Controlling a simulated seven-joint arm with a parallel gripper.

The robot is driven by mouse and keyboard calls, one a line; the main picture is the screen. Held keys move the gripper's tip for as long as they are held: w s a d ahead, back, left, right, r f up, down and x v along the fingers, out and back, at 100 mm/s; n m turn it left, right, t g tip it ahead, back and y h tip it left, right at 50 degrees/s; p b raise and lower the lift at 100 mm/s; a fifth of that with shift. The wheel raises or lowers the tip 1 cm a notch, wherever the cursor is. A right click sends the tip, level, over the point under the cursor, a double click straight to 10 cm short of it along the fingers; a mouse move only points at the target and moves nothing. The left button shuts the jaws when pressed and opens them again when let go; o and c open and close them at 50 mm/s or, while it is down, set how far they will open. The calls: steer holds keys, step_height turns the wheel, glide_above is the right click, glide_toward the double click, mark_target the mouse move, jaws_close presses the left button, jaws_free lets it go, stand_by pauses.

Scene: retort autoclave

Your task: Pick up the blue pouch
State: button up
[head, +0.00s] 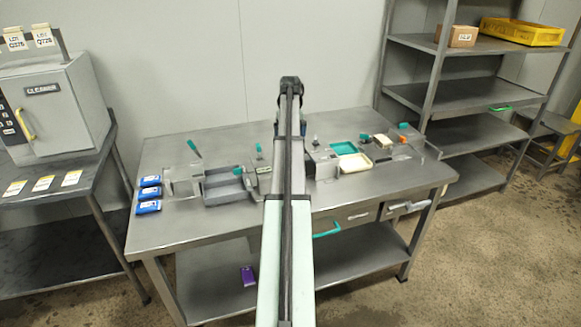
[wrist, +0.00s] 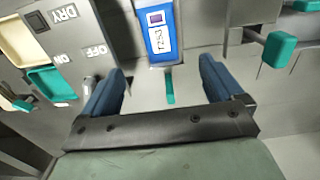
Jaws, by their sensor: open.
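Three blue pouches with white labels lie in a row at the left end of the steel table in the head view: a far one (head: 149,181), a middle one (head: 150,193) and a near one (head: 148,207). My gripper (wrist: 160,82) is open and empty in the wrist view, with a blue pad on each finger. It points over the middle of the table, well to the right of the pouches. A blue item with a small dark screen and a white label (wrist: 160,32) shows beyond the fingertips, apart from them.
Grey bins (head: 228,188) stand right of the pouches. A panel marked DRY, ON and OFF (wrist: 62,55), a teal tray (wrist: 50,84) and a teal handle (wrist: 279,49) surround the gripper.

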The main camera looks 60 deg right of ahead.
step_height(320, 180, down, 6)
steer(key=shift+s+a+f, duration=0.1)
steer(key=shift+f, duration=1.25)
steer(key=shift+s+a+f, duration=0.1)
steer(key=shift+f, duration=1.2)
steer(key=shift+c, duration=0.3)
steer(key=c, duration=1.1)
steer(key=shift+c, duration=0.2)
